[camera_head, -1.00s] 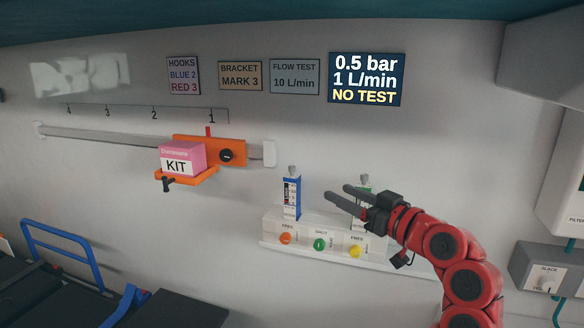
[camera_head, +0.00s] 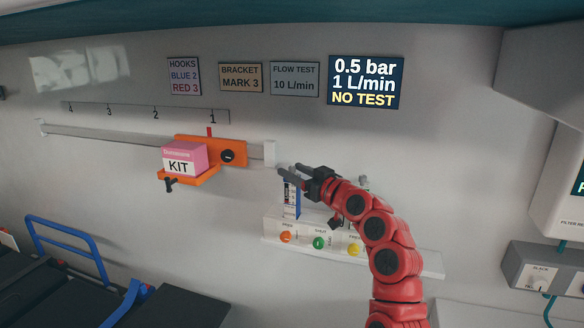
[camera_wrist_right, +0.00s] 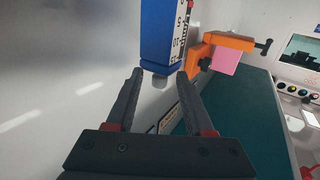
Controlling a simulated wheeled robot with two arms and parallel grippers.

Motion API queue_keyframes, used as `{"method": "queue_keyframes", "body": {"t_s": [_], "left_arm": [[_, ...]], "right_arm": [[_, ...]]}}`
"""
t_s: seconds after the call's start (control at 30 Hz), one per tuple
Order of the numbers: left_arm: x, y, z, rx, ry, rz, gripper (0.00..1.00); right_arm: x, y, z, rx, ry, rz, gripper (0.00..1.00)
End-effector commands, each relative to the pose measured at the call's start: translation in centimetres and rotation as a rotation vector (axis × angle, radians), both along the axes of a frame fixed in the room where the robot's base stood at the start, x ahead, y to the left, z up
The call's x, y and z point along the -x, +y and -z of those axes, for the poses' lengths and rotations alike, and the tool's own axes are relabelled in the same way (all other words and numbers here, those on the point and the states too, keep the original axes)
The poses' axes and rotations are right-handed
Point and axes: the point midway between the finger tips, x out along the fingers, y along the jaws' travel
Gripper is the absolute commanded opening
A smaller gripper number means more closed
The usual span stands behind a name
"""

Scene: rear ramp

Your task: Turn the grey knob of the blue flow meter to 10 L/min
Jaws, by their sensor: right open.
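The blue flow meter (camera_head: 291,203) stands upright on the white wall block, its top partly covered by my right gripper (camera_head: 288,168). The right wrist view shows the blue flow meter (camera_wrist_right: 163,35) upside down with its printed scale. Its small grey knob (camera_wrist_right: 159,80) lies between the tips of my right gripper (camera_wrist_right: 159,75). The fingers are open on either side, with a gap visible; I cannot tell how deep the knob sits between them. The display (camera_head: 366,81) reads 0.5 bar, 1 L/min, NO TEST. My left gripper is out of view.
The flow test sign (camera_head: 295,78) reads 10 L/min. A second meter (camera_head: 364,183) is mostly hidden behind my right arm. Orange, green and yellow buttons line the white block (camera_head: 433,262). The orange bracket (camera_head: 232,151) with the pink kit box (camera_head: 184,160) is close to the left.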

Motion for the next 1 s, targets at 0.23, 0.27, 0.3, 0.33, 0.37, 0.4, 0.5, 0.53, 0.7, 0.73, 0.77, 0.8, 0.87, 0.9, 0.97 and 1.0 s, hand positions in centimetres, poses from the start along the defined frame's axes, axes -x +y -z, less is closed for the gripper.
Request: {"method": "queue_keyframes", "body": {"t_s": [0.23, 0.27, 0.3, 0.33, 0.37, 0.4, 0.5, 0.53, 0.7, 0.73, 0.77, 0.8, 0.87, 0.9, 0.97, 1.0], "left_arm": [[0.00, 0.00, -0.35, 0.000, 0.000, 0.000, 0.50], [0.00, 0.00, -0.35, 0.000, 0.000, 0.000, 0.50], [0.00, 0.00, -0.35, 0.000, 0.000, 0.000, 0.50], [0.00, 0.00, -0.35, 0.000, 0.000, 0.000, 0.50], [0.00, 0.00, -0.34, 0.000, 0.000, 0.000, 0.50], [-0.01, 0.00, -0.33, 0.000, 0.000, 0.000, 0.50], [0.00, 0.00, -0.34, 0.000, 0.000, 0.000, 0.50], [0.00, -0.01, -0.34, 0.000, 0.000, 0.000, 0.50], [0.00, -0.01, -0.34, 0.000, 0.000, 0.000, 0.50], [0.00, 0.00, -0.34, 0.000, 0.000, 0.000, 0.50], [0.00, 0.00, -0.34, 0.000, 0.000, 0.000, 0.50], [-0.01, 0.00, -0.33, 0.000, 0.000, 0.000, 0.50], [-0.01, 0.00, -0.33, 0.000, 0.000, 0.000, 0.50], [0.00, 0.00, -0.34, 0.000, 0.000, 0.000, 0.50], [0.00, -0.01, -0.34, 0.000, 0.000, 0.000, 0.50], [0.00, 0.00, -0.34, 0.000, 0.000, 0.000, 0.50]], "right_arm": [[-1.06, 0.74, 0.12, -0.002, 0.003, 0.001, 0.53], [-1.09, 0.76, 0.13, -0.002, 0.003, 0.002, 0.53], [-1.12, 0.79, 0.13, -0.002, 0.003, 0.002, 0.53], [-1.14, 0.78, 0.14, -0.002, 0.003, 0.002, 0.53], [-1.15, 0.79, 0.15, -0.002, 0.003, 0.002, 0.53], [-1.15, 0.79, 0.15, -0.002, 0.003, 0.002, 0.53], [-1.14, 0.78, 0.15, -0.002, 0.003, 0.002, 0.53], [-1.13, 0.79, 0.15, -0.002, 0.003, 0.002, 0.51], [-1.13, 0.79, 0.14, -0.002, 0.003, 0.002, 0.21], [-1.13, 0.79, 0.14, -0.002, 0.003, 0.002, 0.15], [-1.13, 0.80, 0.15, -0.002, 0.003, 0.002, 0.10], [-1.13, 0.79, 0.15, -0.002, 0.003, 0.002, 0.03], [-1.13, 0.80, 0.14, -0.002, 0.003, 0.002, 0.00], [-1.13, 0.80, 0.14, -0.002, 0.003, 0.002, 0.00], [-1.13, 0.80, 0.14, -0.002, 0.003, 0.002, 0.00], [-1.13, 0.80, 0.14, -0.002, 0.003, 0.002, 0.00]]}}
